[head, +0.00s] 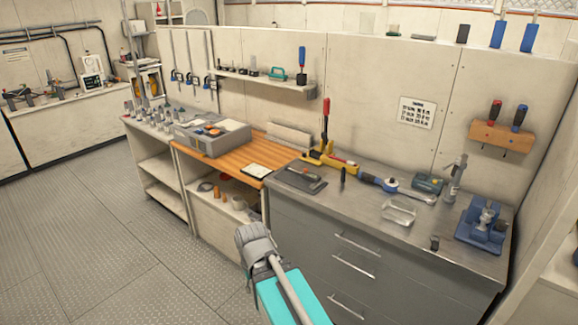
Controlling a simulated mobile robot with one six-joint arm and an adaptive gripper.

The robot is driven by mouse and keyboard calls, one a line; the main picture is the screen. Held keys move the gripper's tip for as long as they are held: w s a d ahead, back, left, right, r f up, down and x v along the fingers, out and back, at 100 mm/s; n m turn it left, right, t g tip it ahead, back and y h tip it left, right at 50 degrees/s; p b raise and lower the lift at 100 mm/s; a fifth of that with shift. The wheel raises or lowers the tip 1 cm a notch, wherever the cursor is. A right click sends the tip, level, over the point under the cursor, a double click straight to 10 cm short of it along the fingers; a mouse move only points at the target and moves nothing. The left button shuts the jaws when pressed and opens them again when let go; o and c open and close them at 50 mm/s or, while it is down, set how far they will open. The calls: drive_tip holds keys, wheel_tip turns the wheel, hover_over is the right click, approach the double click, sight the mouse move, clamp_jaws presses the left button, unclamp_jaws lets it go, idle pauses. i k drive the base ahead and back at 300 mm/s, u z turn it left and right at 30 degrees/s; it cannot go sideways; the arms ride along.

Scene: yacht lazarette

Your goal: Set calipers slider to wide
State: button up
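A dark flat item (301,178), possibly the calipers on a dark mat or case, lies at the left end of the grey metal worktop (350,215). It is too small to make out a slider or its setting. My arm comes up from the bottom centre, in teal and grey. Its grey end (255,244), where my gripper seems to be, is in front of the cabinet and apart from the worktop items. The fingers cannot be made out clearly, and nothing is visibly held.
A yellow tool with a red handle (325,153), a blue-and-silver tool (390,186), a clear tray (398,212) and a blue vise (483,226) occupy the worktop. A grey organizer (212,135) stands on the wooden top. Floor at left is clear.

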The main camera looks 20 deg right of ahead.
sight(311, 177)
drive_tip(key=z, duration=0.15)
drive_tip(key=i, duration=0.95)
drive_tip(key=z, duration=0.75)
